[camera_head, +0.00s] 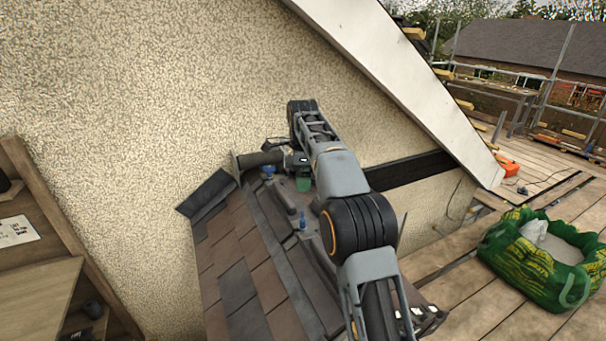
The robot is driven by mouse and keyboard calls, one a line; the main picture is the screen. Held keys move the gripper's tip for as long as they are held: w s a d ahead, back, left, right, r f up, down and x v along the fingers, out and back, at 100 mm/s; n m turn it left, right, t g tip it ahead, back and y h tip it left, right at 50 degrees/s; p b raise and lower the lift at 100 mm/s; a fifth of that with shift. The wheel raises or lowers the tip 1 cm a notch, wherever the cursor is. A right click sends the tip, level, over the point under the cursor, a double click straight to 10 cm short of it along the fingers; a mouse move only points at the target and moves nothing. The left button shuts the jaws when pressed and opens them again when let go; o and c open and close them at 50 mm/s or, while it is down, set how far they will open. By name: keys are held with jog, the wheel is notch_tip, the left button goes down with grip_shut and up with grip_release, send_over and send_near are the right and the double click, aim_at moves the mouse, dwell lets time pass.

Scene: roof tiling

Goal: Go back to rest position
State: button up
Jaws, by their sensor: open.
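My arm reaches up from the bottom over the right side of a small tiled roof (238,255), and its dark far joint stands in front of the rendered wall. My gripper (276,142) shows only as a small part left of the forearm, above the top end of the roof. It is open, and I see nothing held in it. The roof has brown and dark grey tiles, with a darker tile (207,190) at its upper left edge. My arm hides part of the roof's right side.
A wooden shelf (40,240) stands left. A white sloping board (400,75) crosses the upper right. A green bag (540,260) sits on the plank deck.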

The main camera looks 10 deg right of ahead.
jog(key=shift+r, duration=0.25)
jog(key=f+n, duration=0.2)
jog(key=n, duration=0.1)
jog(key=s+f+n, duration=0.1)
jog(key=f+n, duration=0.1)
jog(key=n, duration=0.1)
jog(key=f+n, duration=0.2)
jog(key=n, duration=0.1)
jog(key=shift+s+f+n+t, duration=0.25)
jog(key=shift+n+t, duration=0.05)
jog(key=shift+n, duration=0.1)
jog(key=s+f+n+t+b, duration=0.2)
jog(key=s+n, duration=0.3)
jog(key=s, duration=0.9)
jog(key=s+f+n+t+b, duration=0.2)
jog(key=s+n, duration=0.3)
jog(key=s, duration=1)
jog(key=shift+s, duration=0.25)
jog(key=shift+d+f, duration=0.1)
